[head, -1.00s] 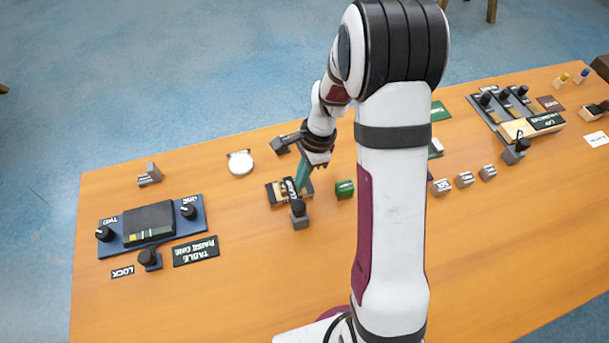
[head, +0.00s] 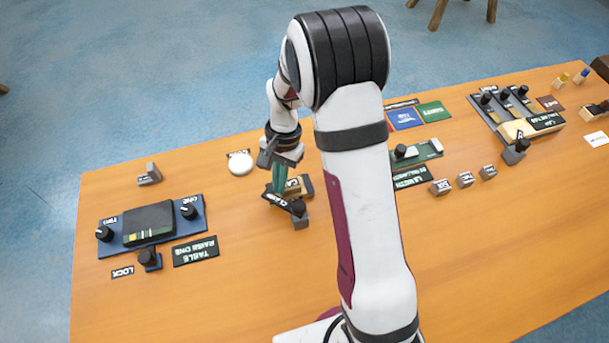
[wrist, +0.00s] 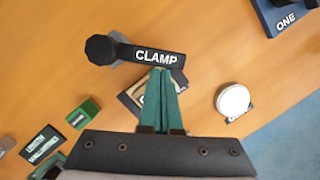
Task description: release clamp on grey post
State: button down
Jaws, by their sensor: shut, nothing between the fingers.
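A black lever marked CLAMP (head: 276,200) with a black knob (head: 297,208) sits on a small grey post (head: 301,223) at the middle of the table. In the wrist view the lever (wrist: 158,56) points right from its knob (wrist: 100,49). A wooden block with dark parts (head: 304,185) lies just behind the lever, partly hidden by the fingers. The lever is beside it, not across its middle. My gripper (head: 279,190) has green fingers, shut and empty. In the wrist view its tips (wrist: 161,72) are at the lever's long edge; I cannot tell whether they touch.
A white round disc (head: 240,164) and a blue panel with knobs (head: 114,247) are to the left. A green block (wrist: 83,115) shows in the wrist view. Grey blocks (head: 440,187) and a slider panel (head: 416,153) are to the right. Bare table lies in front of the post.

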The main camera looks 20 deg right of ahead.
aim_at(263, 193)
jog(key=n, duration=0.1)
jog(key=s+a+n, duration=0.1)
jog(key=n, duration=0.1)
jog(key=a+n+h, duration=0.1)
jog(key=shift+s+a+n+g, duration=0.25)
jog(key=shift+n+g, duration=0.05)
jog(key=shift+s+a+n+h, duration=0.15)
jog(key=shift+s+a+n, duration=0.2)
jog(key=shift+n, duration=0.4)
jog(key=shift+s+a+n+h, duration=0.2)
jog(key=shift+s+n, duration=0.2)
jog(key=shift+n, duration=0.3)
jog(key=shift+s+a+n+h, duration=0.15)
jog(key=shift+s+a+n, duration=0.2)
jog(key=shift+n, duration=0.4)
jog(key=shift+d, duration=0.1)
jog(key=w, duration=0.4)
jog(key=shift+w, duration=0.15)
jog(key=v, duration=1)
jog(key=shift+d, duration=0.1)
